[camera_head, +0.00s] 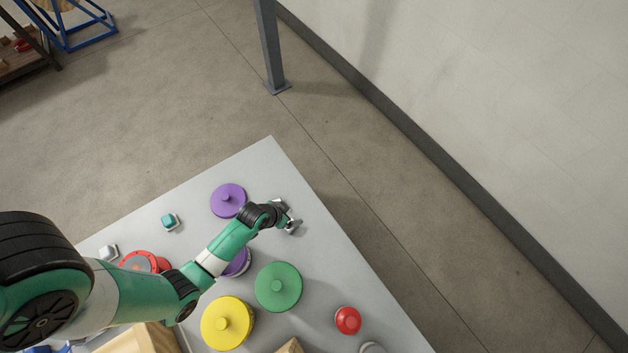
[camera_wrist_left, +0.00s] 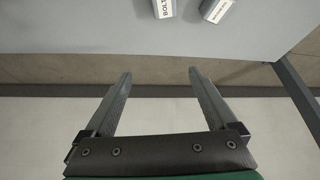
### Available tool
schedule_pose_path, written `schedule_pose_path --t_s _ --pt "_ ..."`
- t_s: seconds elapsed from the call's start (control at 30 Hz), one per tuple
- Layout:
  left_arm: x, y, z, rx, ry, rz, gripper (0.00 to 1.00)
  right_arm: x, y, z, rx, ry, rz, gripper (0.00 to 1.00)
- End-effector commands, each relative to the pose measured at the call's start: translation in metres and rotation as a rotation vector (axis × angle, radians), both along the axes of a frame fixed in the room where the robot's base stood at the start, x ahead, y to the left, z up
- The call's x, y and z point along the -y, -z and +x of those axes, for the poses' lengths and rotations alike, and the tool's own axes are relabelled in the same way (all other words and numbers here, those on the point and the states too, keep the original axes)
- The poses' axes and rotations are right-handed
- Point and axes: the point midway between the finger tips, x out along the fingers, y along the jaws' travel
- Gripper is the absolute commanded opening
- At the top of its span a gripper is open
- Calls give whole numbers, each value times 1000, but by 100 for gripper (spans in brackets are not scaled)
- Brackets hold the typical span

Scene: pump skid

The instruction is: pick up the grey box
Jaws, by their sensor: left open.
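My left gripper (camera_head: 286,214) is over the right part of the table in the head view, its jaws apart. In the left wrist view, the two fingers (camera_wrist_left: 162,80) are spread with nothing between them. I cannot tell which box matches between views. My right gripper is not seen.
A post (camera_head: 270,45) and a wall stand beyond the table.

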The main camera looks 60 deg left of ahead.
Motion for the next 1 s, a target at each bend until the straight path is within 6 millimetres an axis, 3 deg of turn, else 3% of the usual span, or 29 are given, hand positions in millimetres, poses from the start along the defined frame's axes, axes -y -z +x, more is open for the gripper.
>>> schedule_pose_path --t_s 0.03,0.2,0.47,0.8,1.0 --pt "2 35 -19 -29 -20 -13 91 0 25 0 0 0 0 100" --pt "3 73 -49 -72 -63 -35 91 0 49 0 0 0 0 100" --pt "0 78 -48 -71 -75 -34 91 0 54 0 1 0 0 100" --pt "-7 132 -28 -70 -73 -33 91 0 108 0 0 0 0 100" --pt "-8 133 -25 -70 -74 -34 91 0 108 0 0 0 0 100"
